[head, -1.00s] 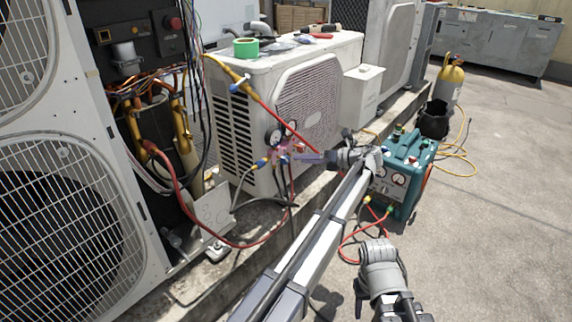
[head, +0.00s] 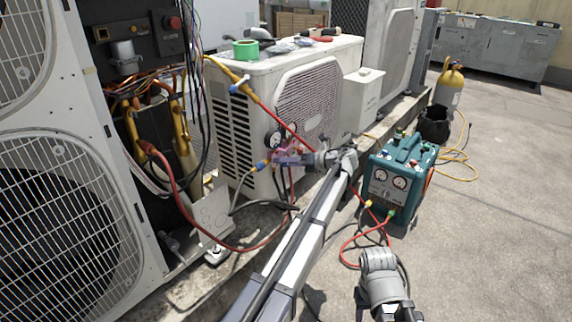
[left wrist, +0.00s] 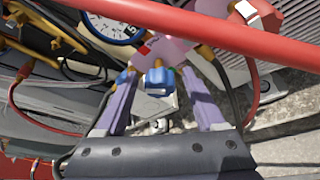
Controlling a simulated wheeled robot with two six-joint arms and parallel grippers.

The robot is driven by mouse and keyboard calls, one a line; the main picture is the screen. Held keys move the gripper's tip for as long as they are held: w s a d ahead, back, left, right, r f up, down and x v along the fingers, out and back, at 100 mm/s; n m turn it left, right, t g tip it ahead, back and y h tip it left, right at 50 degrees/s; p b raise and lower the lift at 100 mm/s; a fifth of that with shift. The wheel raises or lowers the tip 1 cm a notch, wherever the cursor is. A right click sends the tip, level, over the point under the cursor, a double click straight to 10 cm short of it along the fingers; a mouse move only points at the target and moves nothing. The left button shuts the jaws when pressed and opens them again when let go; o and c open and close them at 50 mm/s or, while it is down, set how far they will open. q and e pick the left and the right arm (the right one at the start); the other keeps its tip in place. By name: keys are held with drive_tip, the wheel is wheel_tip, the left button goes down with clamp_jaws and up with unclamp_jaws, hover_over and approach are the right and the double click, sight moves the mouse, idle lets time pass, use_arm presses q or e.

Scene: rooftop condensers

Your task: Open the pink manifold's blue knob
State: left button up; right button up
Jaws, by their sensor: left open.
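The pink manifold (head: 288,146) hangs in front of the white condenser unit, with round gauges above it. It also shows in the left wrist view (left wrist: 172,50), partly covered by a red hose. The blue knob (left wrist: 158,80) shows in the left wrist view, facing my gripper. My left gripper (head: 281,160) is open at the manifold. In the left wrist view its two purple fingers stand left and right of the blue knob, with gaps visible. In the head view my fingers cover much of the manifold's lower part. My right gripper's fingers are not in view.
A red hose (left wrist: 190,27) crosses close in front of the wrist camera. A teal recovery machine (head: 402,178) stands right of my left arm, with hoses on the ground. The white condenser (head: 232,125) is just behind the manifold. Open concrete lies at right.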

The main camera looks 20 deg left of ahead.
use_arm(q)
drive_tip(key=shift+c, duration=0.3)
clamp_jaws()
drive_tip(key=shift+r, duration=0.1)
drive_tip(key=shift+s+n+t+h+p, duration=0.1)
drive_tip(key=shift+n+t+h+p, duration=0.45)
drive_tip(key=shift+n, duration=0.55)
drive_tip(key=shift+n+t+h+p, duration=0.25)
drive_tip(key=shift+n+t+p, duration=0.15)
drive_tip(key=shift+n+t, duration=0.7)
drive_tip(key=shift+n, duration=0.3)
drive_tip(key=shift+o, duration=0.3)
unclamp_jaws()
